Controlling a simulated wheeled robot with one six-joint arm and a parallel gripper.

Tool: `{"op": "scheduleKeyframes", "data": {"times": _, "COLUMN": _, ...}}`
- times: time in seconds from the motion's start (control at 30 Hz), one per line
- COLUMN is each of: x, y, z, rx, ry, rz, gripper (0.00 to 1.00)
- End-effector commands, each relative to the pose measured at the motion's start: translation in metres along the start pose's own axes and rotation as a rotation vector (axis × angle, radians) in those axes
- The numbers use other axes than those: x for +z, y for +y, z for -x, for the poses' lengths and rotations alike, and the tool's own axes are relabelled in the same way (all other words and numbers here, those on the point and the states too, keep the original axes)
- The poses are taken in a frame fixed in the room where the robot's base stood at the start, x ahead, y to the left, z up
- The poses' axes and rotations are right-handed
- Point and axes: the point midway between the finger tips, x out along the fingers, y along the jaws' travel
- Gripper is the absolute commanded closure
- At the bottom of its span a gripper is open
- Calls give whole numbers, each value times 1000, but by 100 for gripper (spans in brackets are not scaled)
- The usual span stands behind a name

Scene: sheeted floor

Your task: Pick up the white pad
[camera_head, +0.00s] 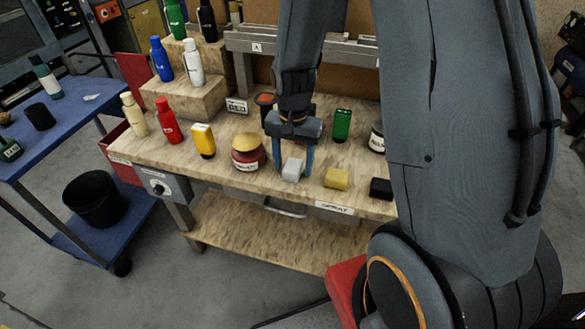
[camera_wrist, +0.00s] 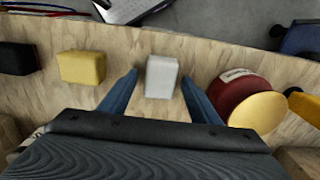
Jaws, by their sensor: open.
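The white pad (camera_head: 292,169) is a small pale block lying near the front edge of the wooden bench top (camera_head: 228,178). In the wrist view the white pad (camera_wrist: 161,77) sits ahead of and between my two blue fingers, with wood showing on both sides of it. My gripper (camera_head: 292,172) points down at the pad and is open. In the wrist view my gripper (camera_wrist: 160,88) has its fingers spread wider than the pad, and I see no contact. I cannot tell the exact height of the fingertips over the bench.
A red jar with a yellow lid (camera_head: 248,152) stands close left of my gripper. A yellow block (camera_head: 337,179) and a black block (camera_head: 381,188) lie to the right. A green box (camera_head: 342,124) stands behind. A yellow bottle (camera_head: 203,141) is farther left.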

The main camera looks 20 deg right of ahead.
Motion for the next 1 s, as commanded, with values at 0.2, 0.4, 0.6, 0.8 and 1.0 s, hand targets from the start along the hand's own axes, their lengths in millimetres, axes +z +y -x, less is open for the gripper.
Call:
{"op": "scheduleKeyframes", "data": {"times": 0.2, "x": 0, "y": 0, "z": 0, "rx": 0, "ry": 0, "rz": 0, "gripper": 43}}
{"op": "scheduleKeyframes", "data": {"times": 0.4, "x": 0, "y": 0, "z": 0, "rx": 0, "ry": 0, "rz": 0, "gripper": 77}}
{"op": "scheduleKeyframes", "data": {"times": 0.6, "x": 0, "y": 0, "z": 0, "rx": 0, "ry": 1, "rz": 0, "gripper": 91}}
{"op": "scheduleKeyframes", "data": {"times": 0.8, "x": -1, "y": 0, "z": 2, "rx": -1, "ry": 1, "rz": 0, "gripper": 91}}
{"op": "scheduleKeyframes", "data": {"times": 1.0, "x": -1, "y": -1, "z": 17, "rx": -2, "ry": 3, "rz": 0, "gripper": 91}}
